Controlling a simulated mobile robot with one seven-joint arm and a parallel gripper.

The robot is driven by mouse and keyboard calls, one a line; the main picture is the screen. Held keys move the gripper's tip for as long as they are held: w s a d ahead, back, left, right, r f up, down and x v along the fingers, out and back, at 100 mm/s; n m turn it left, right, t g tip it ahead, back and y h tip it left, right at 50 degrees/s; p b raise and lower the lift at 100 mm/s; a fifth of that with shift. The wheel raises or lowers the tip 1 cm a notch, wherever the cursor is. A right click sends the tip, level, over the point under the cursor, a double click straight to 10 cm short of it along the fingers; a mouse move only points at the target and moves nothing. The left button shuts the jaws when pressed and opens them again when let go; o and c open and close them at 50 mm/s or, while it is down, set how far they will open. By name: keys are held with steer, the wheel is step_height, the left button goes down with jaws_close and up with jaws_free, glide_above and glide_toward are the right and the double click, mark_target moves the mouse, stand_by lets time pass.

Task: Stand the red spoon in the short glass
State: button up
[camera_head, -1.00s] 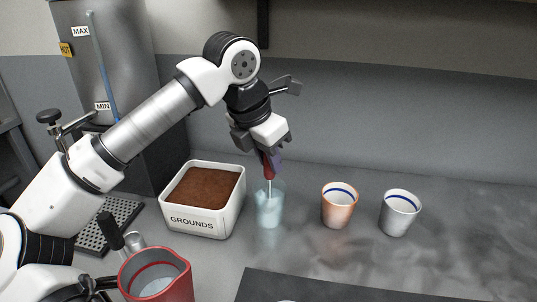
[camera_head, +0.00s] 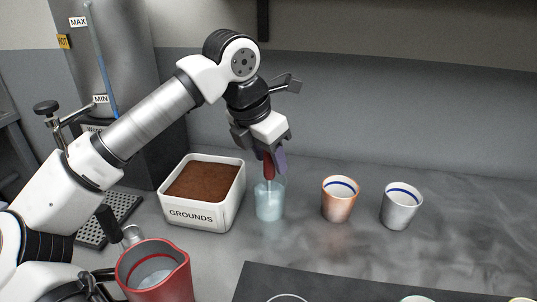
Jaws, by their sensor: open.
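The short glass (camera_head: 269,206) stands on the counter, right of the grounds bin. It is clear with a pale blue tint. The red spoon (camera_head: 268,168) is upright with its red handle at the top and its thin lower part reaching down into the glass. Its lower end is hard to make out through the glass. My gripper (camera_head: 273,160) is just above the glass, pointing down, with its fingers open on either side of the spoon's handle.
The white grounds bin (camera_head: 224,212) stands close left of the glass. A copper cup (camera_head: 338,205) and a grey-white cup (camera_head: 400,210) stand to the right. A red pitcher (camera_head: 172,278) is at front left. A dark mat (camera_head: 330,289) lies at the front.

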steer(key=v, duration=1.3)
steer(key=shift+r+p, duration=0.35)
steer(key=shift+p, duration=0.05)
steer(key=shift+s+a+f, duration=0.1)
steer(key=shift+s+a, duration=0.05)
steer(key=shift+s, duration=0.05)
